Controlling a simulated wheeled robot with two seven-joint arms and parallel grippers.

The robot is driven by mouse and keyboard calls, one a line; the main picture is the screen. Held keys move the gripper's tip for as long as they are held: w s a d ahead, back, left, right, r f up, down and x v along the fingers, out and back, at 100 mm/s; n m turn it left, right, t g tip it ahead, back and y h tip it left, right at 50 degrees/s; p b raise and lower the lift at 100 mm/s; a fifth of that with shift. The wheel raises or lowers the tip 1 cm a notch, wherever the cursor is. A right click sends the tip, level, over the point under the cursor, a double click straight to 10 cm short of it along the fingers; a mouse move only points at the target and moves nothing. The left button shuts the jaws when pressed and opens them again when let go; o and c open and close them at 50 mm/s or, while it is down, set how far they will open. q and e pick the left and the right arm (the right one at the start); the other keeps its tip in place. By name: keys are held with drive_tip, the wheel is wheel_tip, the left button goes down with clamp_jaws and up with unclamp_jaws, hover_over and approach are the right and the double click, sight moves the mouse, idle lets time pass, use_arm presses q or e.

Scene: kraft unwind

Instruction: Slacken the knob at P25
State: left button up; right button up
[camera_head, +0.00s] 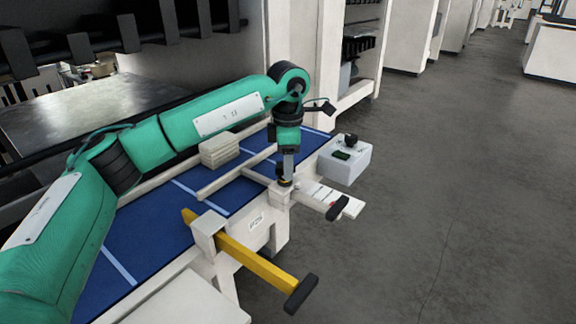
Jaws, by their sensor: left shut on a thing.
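My left arm comes in from the left, and its gripper (287,174) points straight down at the front edge of the blue-topped bench. It is shut on a small dark knob (285,183) on top of a pale block (279,196). The fingers hide most of the knob, so I cannot tell how far it is turned. My right gripper is not in view.
A yellow bar (250,260) with a black grip passes through another pale block (208,232) and juts past the bench edge. A grey box with a black knob (345,160) stands at right. Floor at right is clear.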

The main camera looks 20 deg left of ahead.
use_arm(q)
drive_tip(key=shift+f+n, duration=0.35)
drive_tip(key=shift+n, duration=0.15)
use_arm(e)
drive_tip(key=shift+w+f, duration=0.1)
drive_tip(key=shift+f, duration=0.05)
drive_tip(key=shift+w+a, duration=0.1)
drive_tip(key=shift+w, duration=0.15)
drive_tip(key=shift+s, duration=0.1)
use_arm(q)
drive_tip(key=o, duration=1)
drive_tip(key=shift+r, duration=0.2)
